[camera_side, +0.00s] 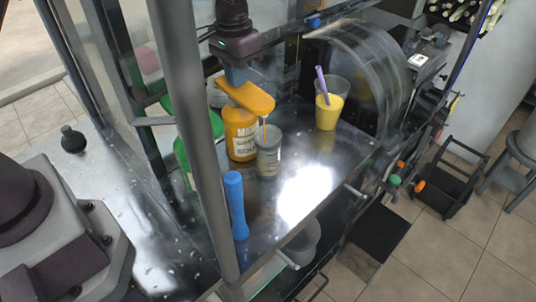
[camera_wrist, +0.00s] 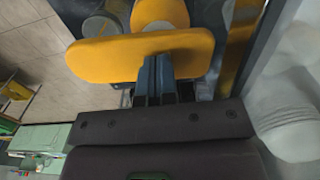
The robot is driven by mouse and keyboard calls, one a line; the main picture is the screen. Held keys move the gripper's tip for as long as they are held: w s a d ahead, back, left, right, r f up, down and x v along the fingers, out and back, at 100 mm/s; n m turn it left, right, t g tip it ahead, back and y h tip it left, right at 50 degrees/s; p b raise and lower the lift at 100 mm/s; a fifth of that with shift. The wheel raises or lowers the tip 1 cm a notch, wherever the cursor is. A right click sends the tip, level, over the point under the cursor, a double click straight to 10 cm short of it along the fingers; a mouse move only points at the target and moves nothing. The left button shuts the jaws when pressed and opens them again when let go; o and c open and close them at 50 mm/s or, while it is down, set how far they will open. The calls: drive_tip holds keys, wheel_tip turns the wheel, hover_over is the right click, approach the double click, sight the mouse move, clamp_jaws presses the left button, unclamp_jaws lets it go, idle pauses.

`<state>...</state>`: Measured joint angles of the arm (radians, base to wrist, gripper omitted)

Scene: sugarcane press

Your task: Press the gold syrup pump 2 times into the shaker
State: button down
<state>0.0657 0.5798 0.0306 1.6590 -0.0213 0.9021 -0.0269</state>
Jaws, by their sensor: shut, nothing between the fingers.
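The gold syrup pump bottle (camera_side: 240,137) stands upright on the steel counter. Its flat gold pump head (camera_side: 246,97) points to the right, with a thin spout hanging over the clear shaker (camera_side: 268,152). My gripper (camera_side: 235,80) is shut and empty, its fingertips right at the top of the pump head. In the wrist view the blue fingertips (camera_wrist: 156,75) meet the gold pump head (camera_wrist: 130,57); whether they press on it I cannot tell. The shaker also shows in the wrist view (camera_wrist: 97,27), partly hidden by the pump head.
A blue muddler (camera_side: 236,205) stands in front of the shaker. Green bottles (camera_side: 183,165) are left of the pump, partly behind a metal post (camera_side: 190,120). A cup of yellow drink with a purple straw (camera_side: 328,105) stands at the back right, near the press cover (camera_side: 360,60).

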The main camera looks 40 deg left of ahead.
drive_tip(key=shift+r, duration=2.45)
wheel_tip(320, 180, up, 6)
drive_tip(key=s+r+t, duration=0.4)
drive_tip(key=s+r, duration=0.3)
drive_tip(key=s, duration=0.6)
drive_tip(key=s+a+f+t, duration=0.1)
drive_tip(key=s+a+f, duration=0.1)
drive_tip(key=s, duration=0.9)
drive_tip(key=shift+s+t, duration=0.15)
drive_tip(key=shift+t, duration=0.15)
